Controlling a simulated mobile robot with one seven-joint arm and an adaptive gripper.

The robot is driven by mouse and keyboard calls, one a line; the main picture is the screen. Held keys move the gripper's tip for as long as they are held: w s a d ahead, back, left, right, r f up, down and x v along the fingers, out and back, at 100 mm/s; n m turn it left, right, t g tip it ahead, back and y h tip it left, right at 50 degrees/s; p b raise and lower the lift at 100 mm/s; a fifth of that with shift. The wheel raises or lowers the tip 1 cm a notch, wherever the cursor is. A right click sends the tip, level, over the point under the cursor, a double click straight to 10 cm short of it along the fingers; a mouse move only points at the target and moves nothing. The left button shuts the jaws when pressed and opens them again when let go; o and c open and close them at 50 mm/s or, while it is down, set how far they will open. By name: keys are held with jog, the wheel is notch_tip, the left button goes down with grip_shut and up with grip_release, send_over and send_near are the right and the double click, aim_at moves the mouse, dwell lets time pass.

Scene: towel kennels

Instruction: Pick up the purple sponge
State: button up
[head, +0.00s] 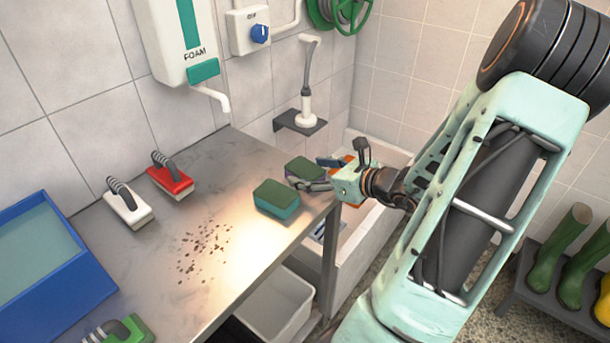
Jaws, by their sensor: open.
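The purple sponge (303,167) lies on the metal table near its right edge, its dark green scouring top up and a little purple showing on its side. My gripper (316,174) is open at the sponge's right end. One dark finger runs along the sponge's near side and partly hides it; the other finger is at its far right. Whether the fingers touch the sponge I cannot tell. A teal sponge (276,200) with the same green top lies just in front and to the left, close to the near finger.
On the metal table (170,255) are a white brush (127,208), a red brush (170,178), a green brush (125,332), a blue water tub (95,285) and brown specks. A sink basin (350,225) lies beyond the right edge; a white bin (275,305) stands below.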

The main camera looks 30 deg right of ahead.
jog(key=shift+x, duration=1.1)
jog(key=c, duration=0.8)
